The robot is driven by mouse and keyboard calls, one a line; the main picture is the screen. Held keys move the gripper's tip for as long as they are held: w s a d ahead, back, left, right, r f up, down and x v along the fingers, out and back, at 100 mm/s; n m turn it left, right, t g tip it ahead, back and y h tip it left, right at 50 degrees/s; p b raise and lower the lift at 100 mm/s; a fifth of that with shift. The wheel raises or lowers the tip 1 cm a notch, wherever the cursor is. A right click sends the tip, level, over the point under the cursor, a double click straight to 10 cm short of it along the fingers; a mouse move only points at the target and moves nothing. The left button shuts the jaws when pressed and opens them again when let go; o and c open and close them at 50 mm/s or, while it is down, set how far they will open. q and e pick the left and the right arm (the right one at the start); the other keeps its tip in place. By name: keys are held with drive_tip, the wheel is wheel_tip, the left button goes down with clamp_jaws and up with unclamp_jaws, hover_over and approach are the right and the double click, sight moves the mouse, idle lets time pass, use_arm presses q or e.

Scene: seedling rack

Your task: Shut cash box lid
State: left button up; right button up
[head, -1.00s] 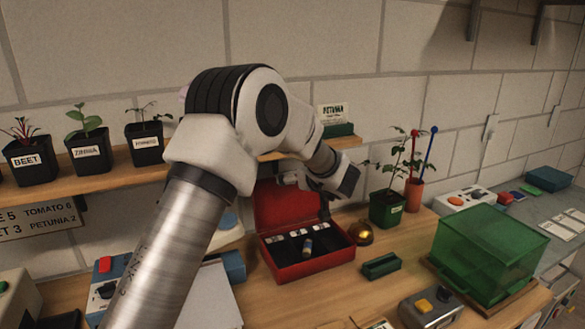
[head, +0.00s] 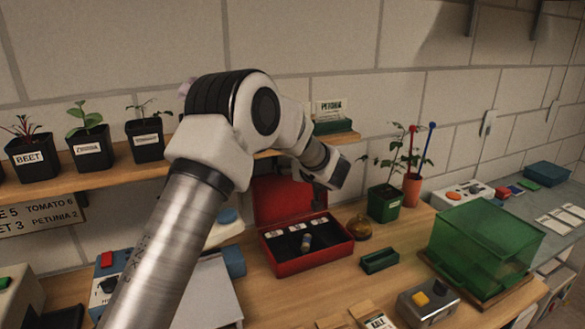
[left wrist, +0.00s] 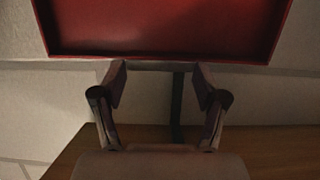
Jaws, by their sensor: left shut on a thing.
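The red cash box (head: 312,266) stands on the wooden bench with its lid (head: 275,200) raised about upright at the back. Its dark tray shows pale labels and a small cylinder (head: 306,242). My left gripper (head: 318,192) is at the lid's right side, partly hidden by my wrist. In the left wrist view, the red lid (left wrist: 165,28) spans the top, and the left gripper (left wrist: 160,72) has its fingertips at the lid's edge. It is shut on the lid, though the contact itself is hard to see. My right gripper is not in view.
A brass dome (head: 360,228) and a potted plant (head: 384,204) stand close right of the box. A small green tray (head: 380,261) and a green clear case (head: 485,240) are farther right. A shelf (head: 110,179) with potted seedlings runs behind.

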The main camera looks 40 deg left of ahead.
use_arm(q)
drive_tip(key=s+d+f+t+y+b, duration=0.2)
drive_tip(key=s+d+y+b, duration=0.2)
drive_tip(key=d+b, duration=0.4)
drive_tip(key=shift+s+d+f+t+y, duration=0.3)
drive_tip(key=shift+d+y, duration=0.1)
drive_tip(key=shift+y, duration=0.1)
drive_tip(key=o, duration=1.7)
drive_tip(key=shift+w, duration=0.1)
drive_tip(key=v, duration=0.7)
drive_tip(key=shift+d, duration=0.15)
